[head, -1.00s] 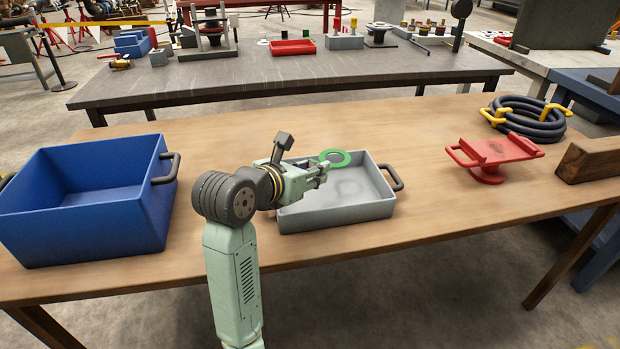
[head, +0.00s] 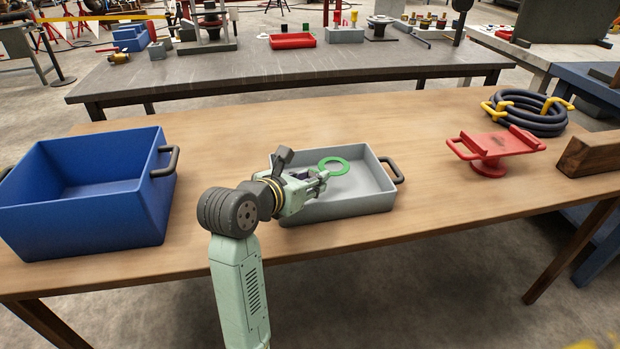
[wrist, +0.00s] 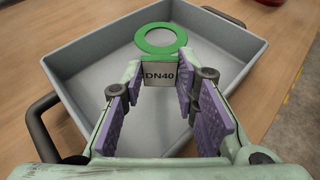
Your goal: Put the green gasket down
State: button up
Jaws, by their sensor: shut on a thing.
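The green gasket (head: 346,164) is a flat ring with a pale tag marked DN40, seen in the wrist view (wrist: 160,75). My gripper (head: 322,178) is shut on the gasket by its tag end, with the purple finger pads (wrist: 163,110) on either side. The gasket is over the inside of the grey tray (head: 375,205). In the wrist view the ring (wrist: 160,50) overlaps the tray's far wall. I cannot tell whether it touches the tray floor.
A blue bin (head: 85,225) stands to the left. A red stand (head: 490,150), a coiled dark hose (head: 535,122) and a wooden block (head: 595,155) are on the right. The table (head: 425,150) is clear between the tray and the red stand.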

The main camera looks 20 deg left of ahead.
jog(key=o, duration=0.9)
jog(key=shift+o, duration=0.2)
